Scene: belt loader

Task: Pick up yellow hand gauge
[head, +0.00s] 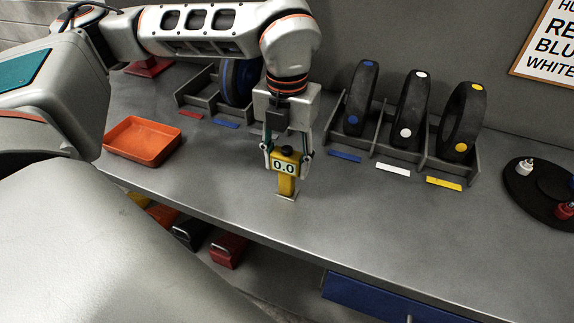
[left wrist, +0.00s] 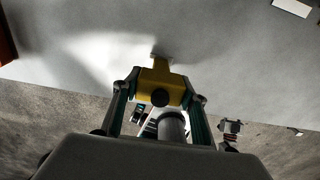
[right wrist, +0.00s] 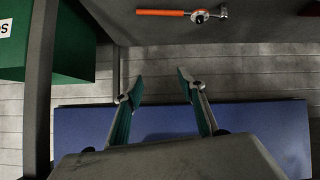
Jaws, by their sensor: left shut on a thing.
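The yellow hand gauge (head: 287,184) is upright over the grey bench top, with a black knob on top and a display reading 0.0. My left gripper (head: 287,160) is shut on it, one finger on each side of its upper body. In the left wrist view the gauge (left wrist: 158,84) sits between the two fingers. I cannot tell whether its foot touches the bench. My right gripper (right wrist: 160,86) is open and empty in the right wrist view, away from the gauge.
An orange tray (head: 143,141) lies on the bench to the left. Black rings stand in a grey rack (head: 398,158) behind on the right, and a blue wheel (head: 240,82) stands behind left. A dark round plate (head: 540,188) is far right. The bench front right is clear.

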